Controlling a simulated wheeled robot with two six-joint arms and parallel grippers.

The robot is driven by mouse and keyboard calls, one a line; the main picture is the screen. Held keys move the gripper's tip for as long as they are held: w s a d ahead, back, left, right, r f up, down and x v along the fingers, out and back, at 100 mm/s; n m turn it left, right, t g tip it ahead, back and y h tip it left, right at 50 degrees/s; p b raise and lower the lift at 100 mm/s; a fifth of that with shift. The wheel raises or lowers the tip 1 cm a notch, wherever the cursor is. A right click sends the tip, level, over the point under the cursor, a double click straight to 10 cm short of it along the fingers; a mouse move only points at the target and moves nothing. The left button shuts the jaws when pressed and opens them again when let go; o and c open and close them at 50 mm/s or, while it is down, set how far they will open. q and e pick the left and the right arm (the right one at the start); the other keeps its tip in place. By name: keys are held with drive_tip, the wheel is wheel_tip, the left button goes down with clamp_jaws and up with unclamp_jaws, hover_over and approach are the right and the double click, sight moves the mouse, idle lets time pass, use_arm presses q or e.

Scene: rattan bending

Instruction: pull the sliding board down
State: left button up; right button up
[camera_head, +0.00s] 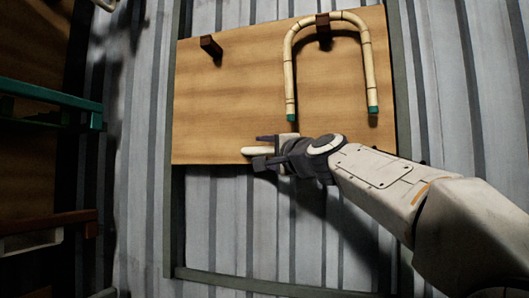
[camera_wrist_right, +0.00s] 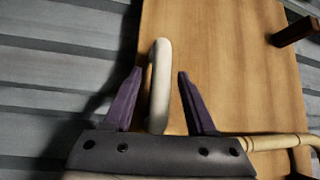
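The sliding board (camera_head: 230,105) is a light wooden panel between upright rails in the head view. It also fills the right side of the right wrist view (camera_wrist_right: 235,60). A pale bar handle (camera_head: 250,151) sticks out at its bottom edge. My right gripper (camera_head: 263,151) is at this handle. In the right wrist view, its two dark fingers (camera_wrist_right: 160,73) stand open on either side of the handle (camera_wrist_right: 161,65), with gaps showing. The gripper and wrist hide part of the board's lower edge. My left gripper is not in view.
A bent rattan piece (camera_head: 288,75) with green ends hangs over a dark peg (camera_head: 323,30) on the board. Another peg (camera_head: 211,46) is bare. A green rack (camera_head: 50,97) stands at the left. Below the board, the frame is open down to a crossbar (camera_head: 250,283).

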drive_tip(key=shift+s, duration=0.1)
drive_tip(key=b+v, duration=0.3)
drive_tip(key=v, duration=0.7)
drive_tip(key=shift+s+d+f, duration=0.1)
drive_tip(key=shift+d+f, duration=0.05)
